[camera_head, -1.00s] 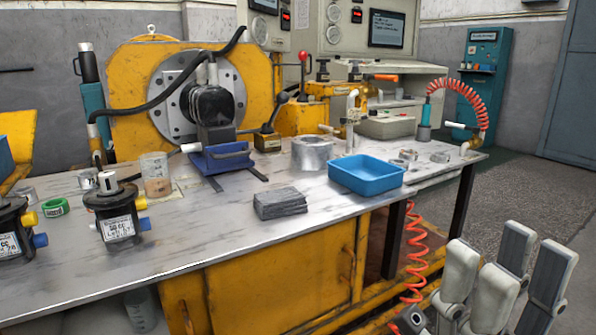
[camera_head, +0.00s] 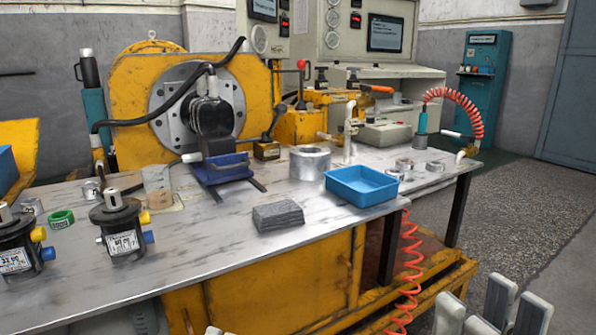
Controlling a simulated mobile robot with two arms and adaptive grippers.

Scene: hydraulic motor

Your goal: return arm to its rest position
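My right gripper (camera_head: 508,308) is at the bottom right, in front of the bench and over the floor. Only the upper ends of its pale and dark finger parts show. Nothing is seen between them, but its opening cannot be judged. A small pale piece at the bottom edge (camera_head: 214,330) may be the tip of my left gripper; the rest of that arm is out of view. Both are apart from the objects on the workbench (camera_head: 190,250).
Two black pumps (camera_head: 122,232) stand at the bench's left. A grey stack (camera_head: 278,216), a blue tray (camera_head: 361,186) and a metal ring (camera_head: 310,163) lie to the right. A motor (camera_head: 212,118) sits on the yellow rig. A red coiled hose (camera_head: 408,260) hangs below; floor at right is clear.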

